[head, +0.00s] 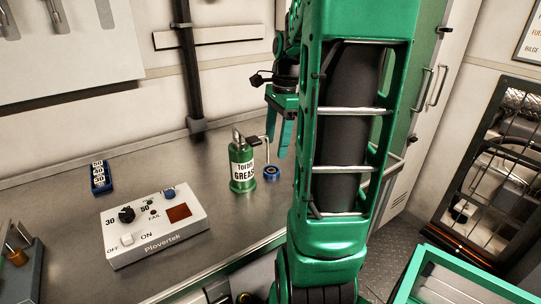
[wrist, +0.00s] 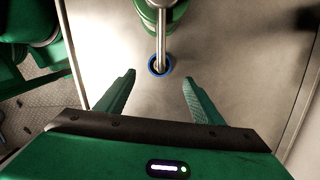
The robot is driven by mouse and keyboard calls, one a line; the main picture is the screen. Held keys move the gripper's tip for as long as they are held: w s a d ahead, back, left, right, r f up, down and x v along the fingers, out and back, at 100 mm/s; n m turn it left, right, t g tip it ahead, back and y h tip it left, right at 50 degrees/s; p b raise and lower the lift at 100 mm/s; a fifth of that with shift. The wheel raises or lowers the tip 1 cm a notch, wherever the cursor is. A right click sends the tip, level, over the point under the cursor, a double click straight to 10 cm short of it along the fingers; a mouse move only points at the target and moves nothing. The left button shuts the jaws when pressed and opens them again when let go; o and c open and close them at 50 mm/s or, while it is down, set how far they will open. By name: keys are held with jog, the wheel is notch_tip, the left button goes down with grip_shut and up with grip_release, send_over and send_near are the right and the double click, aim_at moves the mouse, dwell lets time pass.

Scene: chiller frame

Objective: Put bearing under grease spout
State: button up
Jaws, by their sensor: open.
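The bearing (head: 271,172) is a small blue ring with a dark centre, lying flat on the steel bench to the right of the grease can. The green grease can (head: 243,170) stands upright, and its thin spout (head: 266,150) bends over and down toward the bearing. In the wrist view the spout (wrist: 161,40) ends over the bearing (wrist: 159,66), covering part of it. My gripper (head: 283,152) is open and empty. In the wrist view its fingers (wrist: 158,76) are spread to either side, and the bearing sits ahead, between and just beyond the tips.
A white control box (head: 155,232) with a knob and switch stands at the front left of the bench (head: 205,225). A blue block with labels (head: 100,177) lies farther left. A dark post (head: 188,70) rises at the back.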

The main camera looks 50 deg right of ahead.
jog(key=shift+s+d+r, duration=0.1)
jog(key=shift+r, duration=1.05)
